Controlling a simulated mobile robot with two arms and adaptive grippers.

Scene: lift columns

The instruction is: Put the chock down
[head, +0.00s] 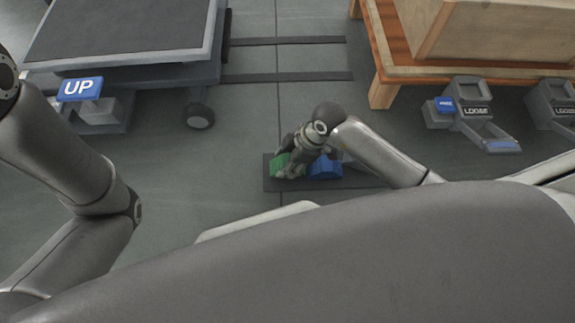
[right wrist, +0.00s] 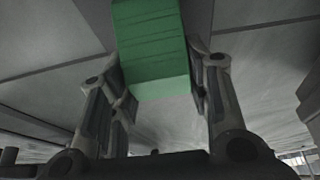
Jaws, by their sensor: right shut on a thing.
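A green chock (head: 279,165) is at the left part of a dark mat (head: 267,184) on the floor in the head view. My right gripper (head: 287,168) is over it and partly hides it. In the right wrist view the green chock (right wrist: 155,55) sits between the two fingers of my right gripper (right wrist: 160,85), which is shut on it. A blue chock (head: 325,167) lies on the same mat just to the right, partly behind my right arm. I cannot tell whether the green chock touches the mat. My left gripper is out of view; only my left arm shows.
A dark-topped wheeled cart (head: 125,30) with a blue UP pedal (head: 80,89) stands at the back left. A wooden crate (head: 500,30) on an orange-brown pallet (head: 385,90) is at the back right. Grey units marked LOOSE (head: 477,112) stand before it. Floor left of the mat is clear.

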